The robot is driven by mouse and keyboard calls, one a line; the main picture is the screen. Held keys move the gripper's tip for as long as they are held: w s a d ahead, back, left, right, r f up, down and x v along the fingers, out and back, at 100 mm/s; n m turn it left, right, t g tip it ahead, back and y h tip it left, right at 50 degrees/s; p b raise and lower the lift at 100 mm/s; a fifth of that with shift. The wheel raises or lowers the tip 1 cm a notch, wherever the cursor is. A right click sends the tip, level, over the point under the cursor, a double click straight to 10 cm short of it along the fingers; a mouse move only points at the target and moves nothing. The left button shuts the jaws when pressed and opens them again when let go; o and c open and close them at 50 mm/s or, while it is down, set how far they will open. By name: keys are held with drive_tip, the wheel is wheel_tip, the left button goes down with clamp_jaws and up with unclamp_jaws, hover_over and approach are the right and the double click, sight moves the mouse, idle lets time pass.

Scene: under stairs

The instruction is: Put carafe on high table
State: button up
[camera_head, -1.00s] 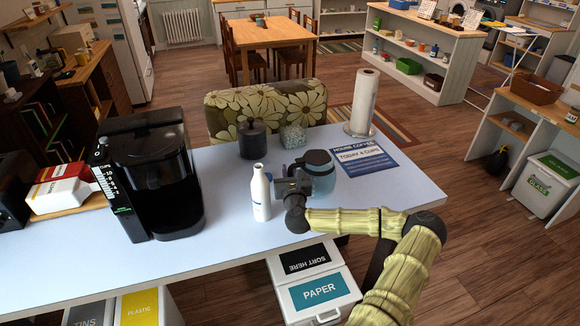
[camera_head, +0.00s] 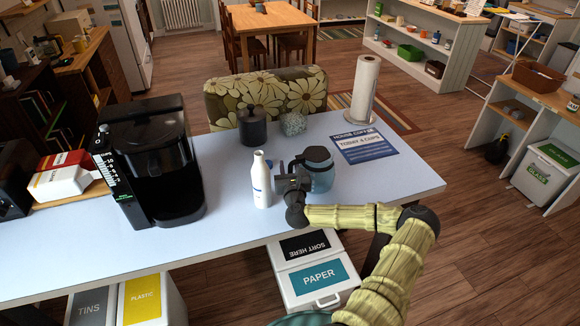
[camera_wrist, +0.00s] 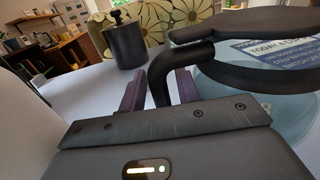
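The carafe (camera_head: 322,181), bluish glass with a dark lid and handle, is at the right part of the pale blue table (camera_head: 225,236), near its front edge. I cannot tell whether its base touches the tabletop. My gripper (camera_head: 287,178) is at the carafe's left side. In the wrist view, its two purple fingers (camera_wrist: 160,90) stand on either side of the dark handle (camera_wrist: 163,72), closed around it; the contact itself is not fully clear. The glass body (camera_wrist: 225,92) fills the right of that view. Which surface is the high table is not clear.
A white bottle (camera_head: 262,182) stands just left of my gripper. A coffee machine (camera_head: 155,165), dark canister (camera_head: 252,128), paper towel roll (camera_head: 363,92) and coffee sign (camera_head: 368,147) share the table. A wooden table (camera_head: 275,22) with chairs stands behind. Open floor lies right.

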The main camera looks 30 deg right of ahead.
drive_tip(key=shift+s, duration=0.1)
drive_tip(key=b+v, duration=0.3)
drive_tip(key=v, duration=0.7)
drive_tip(key=shift+s+a, duration=0.15)
drive_tip(key=shift+s, duration=0.15)
drive_tip(key=shift+s+a, duration=0.2)
drive_tip(key=shift+s, duration=0.35)
drive_tip(key=shift+w, duration=0.1)
drive_tip(key=shift+r, duration=0.1)
